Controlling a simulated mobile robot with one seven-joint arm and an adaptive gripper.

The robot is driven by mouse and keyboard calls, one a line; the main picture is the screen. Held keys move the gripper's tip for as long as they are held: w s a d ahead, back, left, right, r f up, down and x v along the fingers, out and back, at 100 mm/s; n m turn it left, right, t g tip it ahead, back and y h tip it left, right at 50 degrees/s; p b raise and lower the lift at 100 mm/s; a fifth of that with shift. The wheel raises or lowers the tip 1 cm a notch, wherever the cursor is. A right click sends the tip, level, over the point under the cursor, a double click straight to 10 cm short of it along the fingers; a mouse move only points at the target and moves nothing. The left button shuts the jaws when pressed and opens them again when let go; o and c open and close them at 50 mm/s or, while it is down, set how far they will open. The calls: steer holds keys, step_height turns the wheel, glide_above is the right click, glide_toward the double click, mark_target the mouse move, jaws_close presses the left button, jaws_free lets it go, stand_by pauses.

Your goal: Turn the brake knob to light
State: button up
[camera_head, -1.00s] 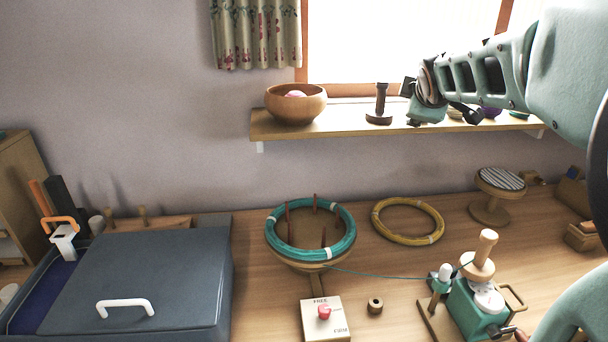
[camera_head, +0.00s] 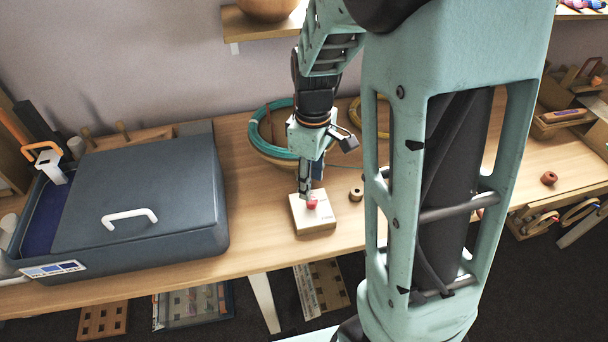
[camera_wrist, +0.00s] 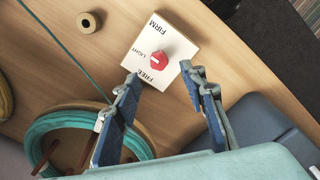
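The brake box (camera_head: 318,223) is a pale square block with a red knob (camera_head: 312,204) on top, standing on the wooden table. In the wrist view the box (camera_wrist: 177,28) carries the words FIRM, LIGHT and FREE around the red knob (camera_wrist: 156,61). A pale mark shows on the knob, but I cannot tell surely which word it points to. My gripper (camera_wrist: 163,80) is open and empty. Its two blue-padded fingers are spread, with the knob in view between and beyond their tips. In the head view my gripper (camera_head: 305,190) points down at the knob; contact is unclear.
A teal hoop of cord (camera_head: 262,142) on a stand is behind the box. A small wooden spool (camera_head: 356,193) lies to its right. A large blue-grey case (camera_head: 150,190) with a white handle is on the left. My arm hides much of the table's right side.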

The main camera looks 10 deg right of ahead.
mark_target(312, 204)
step_height(312, 204, down, 6)
steer(key=shift+f+b, duration=0.1)
steer(key=shift+b, duration=0.25)
steer(key=shift+c, duration=0.4)
jaws_close()
